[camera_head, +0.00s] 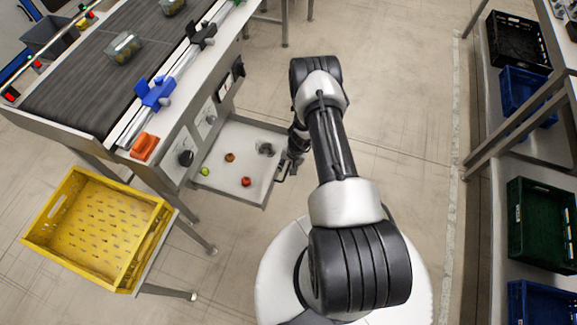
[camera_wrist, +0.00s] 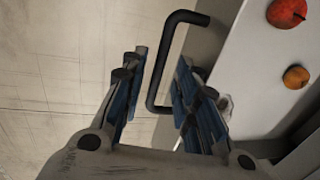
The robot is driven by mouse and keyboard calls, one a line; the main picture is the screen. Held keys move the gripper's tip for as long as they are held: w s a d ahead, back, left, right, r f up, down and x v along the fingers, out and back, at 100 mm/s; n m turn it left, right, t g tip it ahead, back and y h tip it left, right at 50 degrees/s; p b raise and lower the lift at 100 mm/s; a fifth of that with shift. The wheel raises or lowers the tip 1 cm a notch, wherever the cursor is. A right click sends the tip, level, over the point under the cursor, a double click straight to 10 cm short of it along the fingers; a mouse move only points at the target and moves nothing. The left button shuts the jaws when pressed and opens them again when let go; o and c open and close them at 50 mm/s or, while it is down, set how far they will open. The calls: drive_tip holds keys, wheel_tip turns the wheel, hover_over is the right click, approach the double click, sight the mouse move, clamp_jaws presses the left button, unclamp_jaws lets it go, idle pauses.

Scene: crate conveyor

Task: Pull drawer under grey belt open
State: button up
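The drawer (camera_head: 225,160) under the grey belt (camera_head: 75,75) stands pulled out, and its white inside shows. In it lie a green fruit (camera_head: 205,171), a red fruit (camera_head: 246,181), an orange-brown fruit (camera_head: 230,157) and a clear glass-like item (camera_head: 265,149). The black bar handle (camera_wrist: 157,75) sits on the drawer's front. My gripper (camera_wrist: 160,100) is at this handle, with one blue-padded finger on each side of it. The fingers are apart, with visible gaps to the bar. In the head view, my gripper (camera_head: 287,168) is small and partly hidden by my arm.
A yellow crate (camera_head: 150,245) stands on a stand left of the drawer. Clear containers (camera_head: 123,48) sit on the belt. A rack with black, blue and green crates (camera_head: 515,225) stands at the right. The floor (camera_head: 400,120) between is clear.

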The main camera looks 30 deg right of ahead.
wheel_tip(320, 180, up, 12)
drive_tip(key=s+d, duration=0.1)
drive_tip(key=shift+s+d, duration=0.2)
drive_tip(key=shift+s, duration=0.15)
idle(0.7)
drive_tip(key=w+a+r+n, duration=0.1)
drive_tip(key=w+a+r, duration=0.15)
drive_tip(key=r, duration=0.55)
drive_tip(key=w+a+r+n+t, duration=0.1)
drive_tip(key=a+r, duration=0.2)
drive_tip(key=r, duration=0.4)
drive_tip(key=w+a+r+n, duration=0.2)
drive_tip(key=r, duration=0.6)
drive_tip(key=s+a+r+n, duration=0.1)
drive_tip(key=s+a+r, duration=0.25)
drive_tip(key=r, duration=0.45)
drive_tip(key=s+a+r+n, duration=0.2)
drive_tip(key=s+a+r, duration=0.1)
drive_tip(key=a+r, duration=0.3)
drive_tip(key=s+r+n, duration=0.1)
drive_tip(key=s+r, duration=0.2)
drive_tip(key=s, duration=0.3)
drive_tip(key=s+a+r+n+t+h, duration=0.1)
drive_tip(key=s+r, duration=0.3)
drive_tip(key=s, duration=0.3)
drive_tip(key=s+a+r+n, duration=0.1)
drive_tip(key=s+r, duration=0.2)
drive_tip(key=s, duration=0.3)
drive_tip(key=shift+s+r+t, duration=0.25)
drive_tip(key=shift+s+t, duration=0.15)
